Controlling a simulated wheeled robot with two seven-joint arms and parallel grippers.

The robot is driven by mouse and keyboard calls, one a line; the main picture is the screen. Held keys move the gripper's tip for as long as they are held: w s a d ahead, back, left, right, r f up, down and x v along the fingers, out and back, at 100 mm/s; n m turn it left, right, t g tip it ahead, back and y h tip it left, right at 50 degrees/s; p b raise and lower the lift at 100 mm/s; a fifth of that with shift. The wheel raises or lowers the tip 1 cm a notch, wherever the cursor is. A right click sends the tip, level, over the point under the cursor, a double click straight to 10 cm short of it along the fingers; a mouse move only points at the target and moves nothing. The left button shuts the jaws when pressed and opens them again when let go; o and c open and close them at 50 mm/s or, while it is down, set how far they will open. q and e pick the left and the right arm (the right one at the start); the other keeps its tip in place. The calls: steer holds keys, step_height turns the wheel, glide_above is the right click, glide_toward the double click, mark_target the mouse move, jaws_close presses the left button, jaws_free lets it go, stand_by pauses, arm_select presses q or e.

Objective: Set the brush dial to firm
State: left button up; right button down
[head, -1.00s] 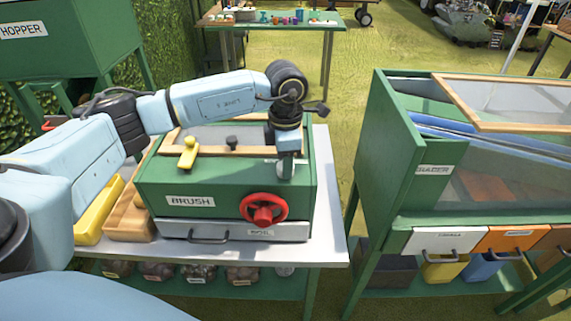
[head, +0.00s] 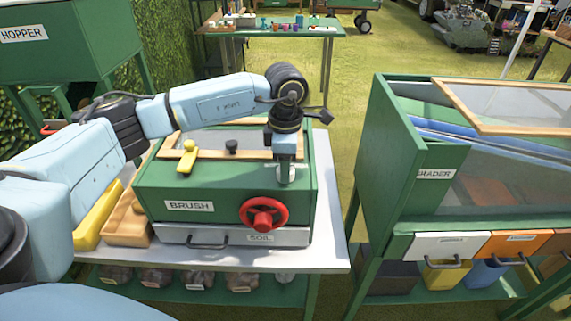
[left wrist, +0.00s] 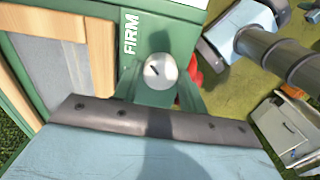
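The green brush box (head: 170,227), labelled BRUSH, stands on the table, with a red handwheel (head: 263,214) on its front. The dial (left wrist: 160,71) is a round silver knob with a short dark pointer mark on its face, and the word FIRM (left wrist: 130,34) is beside it at upper left in the left wrist view. My left gripper (head: 286,165) points down at the dial at the box's right end and partly covers it in the head view. I cannot make out its finger gap or whether it touches the knob. My right gripper is out of view.
A yellow lever (head: 188,157) and a small dark knob (head: 232,147) are on the box top, left of my left gripper. A soil drawer (head: 235,238) is below the handwheel. A green sifting unit (head: 392,180) stands to the right across a gap. A wooden tray (head: 125,232) lies left.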

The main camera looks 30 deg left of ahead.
arm_select(q)
steer(key=o, duration=0.3)
step_height(320, 180, up, 13)
steer(key=shift+r, duration=0.2)
stand_by(0.3)
steer(key=shift+d+f, duration=0.1)
stand_by(0.4)
